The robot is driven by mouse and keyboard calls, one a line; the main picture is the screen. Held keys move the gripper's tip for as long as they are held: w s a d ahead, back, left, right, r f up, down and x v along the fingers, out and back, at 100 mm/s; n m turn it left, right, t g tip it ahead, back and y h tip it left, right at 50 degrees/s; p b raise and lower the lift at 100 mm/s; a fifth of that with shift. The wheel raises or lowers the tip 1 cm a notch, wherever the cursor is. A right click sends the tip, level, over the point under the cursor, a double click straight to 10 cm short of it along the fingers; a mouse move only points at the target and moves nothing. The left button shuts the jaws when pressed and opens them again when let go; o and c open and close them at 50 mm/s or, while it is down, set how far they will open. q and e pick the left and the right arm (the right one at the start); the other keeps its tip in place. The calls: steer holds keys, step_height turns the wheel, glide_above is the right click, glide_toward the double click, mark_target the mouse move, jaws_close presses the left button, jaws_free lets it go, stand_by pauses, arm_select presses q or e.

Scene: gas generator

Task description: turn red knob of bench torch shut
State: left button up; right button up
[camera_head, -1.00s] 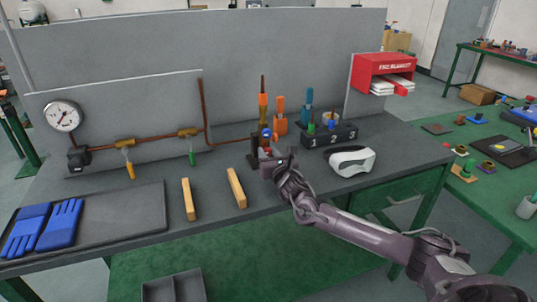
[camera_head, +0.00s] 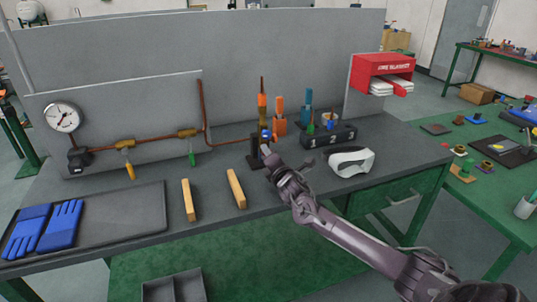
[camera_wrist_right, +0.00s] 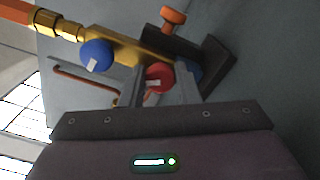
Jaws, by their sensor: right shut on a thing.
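The bench torch stands at the back middle of the bench, on a dark stand (camera_head: 255,152). Its blue knob (camera_head: 266,134) shows above my right gripper (camera_head: 268,158). In the right wrist view the torch has a brass body (camera_wrist_right: 128,46), the blue knob (camera_wrist_right: 96,55) and the red knob (camera_wrist_right: 159,77). The red knob is between the fingertips of my right gripper (camera_wrist_right: 162,84), which is shut on it. In the head view the gripper and wrist largely hide the red knob. My left gripper is not in view.
White goggles (camera_head: 351,160) and a numbered dark block (camera_head: 330,137) are right of the gripper. Two wooden bars (camera_head: 236,188) lie to the left. Copper pipe (camera_head: 202,115) with a gauge (camera_head: 62,118) runs along the back panel. Blue gloves (camera_head: 45,228) lie far left.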

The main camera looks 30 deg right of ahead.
steer(key=m, duration=0.5)
steer(key=shift+f+p, duration=0.1)
steer(key=shift+p, duration=0.2)
steer(key=shift+m, duration=0.4)
steer(key=o, duration=0.9)
steer(key=shift+o, duration=0.2)
steer(key=shift+s, duration=0.1)
steer(key=shift+v, duration=3.85)
steer(key=shift+d, duration=0.1)
